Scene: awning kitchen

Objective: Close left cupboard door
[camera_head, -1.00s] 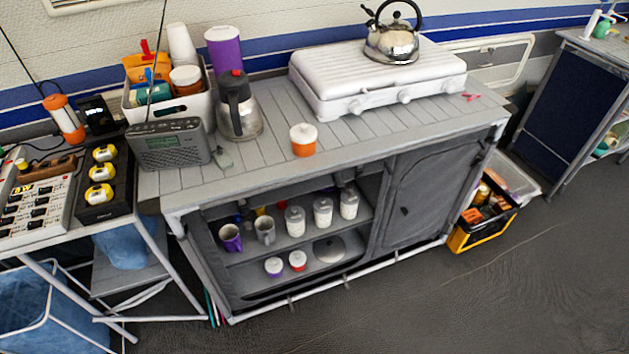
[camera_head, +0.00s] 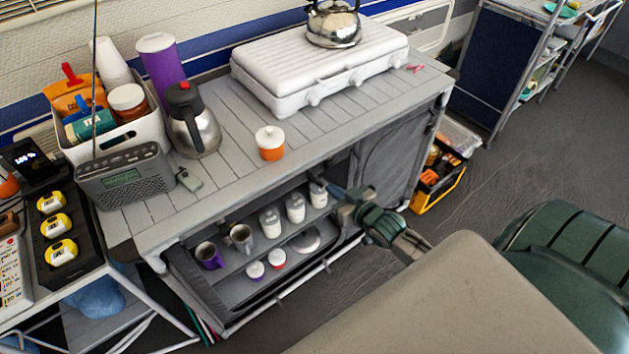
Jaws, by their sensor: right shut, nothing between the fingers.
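The grey cupboard (camera_head: 150,238) stands under the slatted counter. Its left compartment is open, with its shelves (camera_head: 225,258) and contents showing. A dark grey panel (camera_head: 190,285) lies along the left side of the opening; I cannot tell whether it is the left door or the side wall. The right cupboard door (camera_head: 395,160) is closed, its lower part hidden by my arm. My right gripper (camera_head: 343,200) comes in from the lower right and is shut and empty in front of the right end of the open compartment. I cannot tell whether it touches anything. My left gripper is not in view.
On the shelves stand mugs (camera_head: 241,238), white jars (camera_head: 270,222) and small lidded pots (camera_head: 277,260). The counter holds a stove (camera_head: 320,65) with a kettle (camera_head: 333,25), a flask (camera_head: 193,120), a radio (camera_head: 125,180) and an orange pot (camera_head: 270,145). A crate (camera_head: 437,180) stands right of the cupboard.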

